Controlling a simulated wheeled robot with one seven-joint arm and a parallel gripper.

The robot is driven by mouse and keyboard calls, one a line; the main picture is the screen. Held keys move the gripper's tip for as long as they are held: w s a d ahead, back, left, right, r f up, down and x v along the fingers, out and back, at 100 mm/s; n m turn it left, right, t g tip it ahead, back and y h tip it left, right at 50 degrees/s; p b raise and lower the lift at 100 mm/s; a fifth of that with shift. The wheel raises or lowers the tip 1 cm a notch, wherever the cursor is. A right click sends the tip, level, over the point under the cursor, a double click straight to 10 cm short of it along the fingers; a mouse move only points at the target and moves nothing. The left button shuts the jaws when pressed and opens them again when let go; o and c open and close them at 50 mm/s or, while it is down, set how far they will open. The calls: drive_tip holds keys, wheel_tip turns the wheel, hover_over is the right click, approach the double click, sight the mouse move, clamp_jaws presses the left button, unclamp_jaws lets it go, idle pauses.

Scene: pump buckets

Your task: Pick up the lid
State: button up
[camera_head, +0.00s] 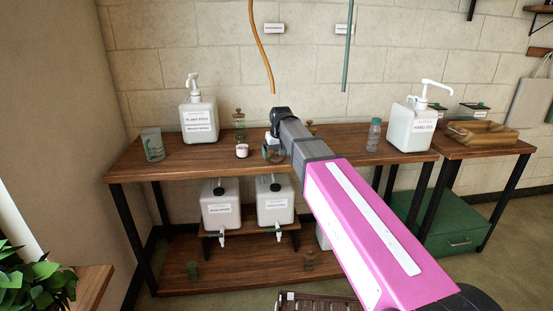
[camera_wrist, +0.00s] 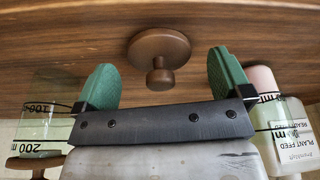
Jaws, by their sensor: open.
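The lid (camera_wrist: 158,48) is a brown round disc with a small knob, resting on the wooden tabletop in the wrist view. I cannot make it out in the head view, where my arm covers part of the table. My gripper (camera_wrist: 162,62) is open and empty, with one green finger on each side of the lid's knob in the picture. I see no finger touching the lid. In the head view my gripper (camera_head: 274,150) is over the middle of the table, partly hidden by my own arm.
In the wrist view, clear marked containers (camera_wrist: 45,125) flank my gripper.

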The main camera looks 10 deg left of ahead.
drive_tip(key=shift+x, duration=0.75)
drive_tip(key=c, duration=1)
